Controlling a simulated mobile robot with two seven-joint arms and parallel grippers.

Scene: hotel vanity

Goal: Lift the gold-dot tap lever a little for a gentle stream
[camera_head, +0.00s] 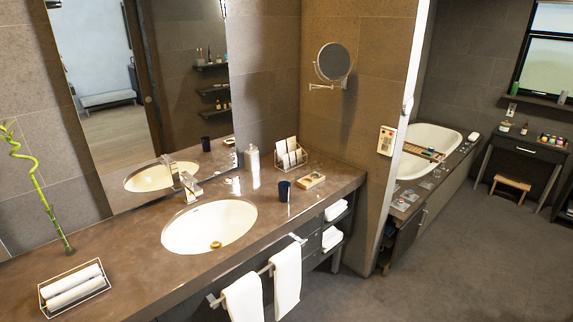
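A chrome tap (191,186) stands at the back rim of the white oval sink (209,222) in the brown stone counter. Its lever is on top of the tap body; it is too small here to make out a gold dot or the lever's exact tilt. No running water shows in the sink. Neither of my grippers is in view.
On the counter, a soap bottle (252,158), a card rack (290,156), a dark cup (284,190) and a wooden tray (311,181) stand right of the sink. A rolled-towel rack (74,287) is left. Towels (287,280) hang in front.

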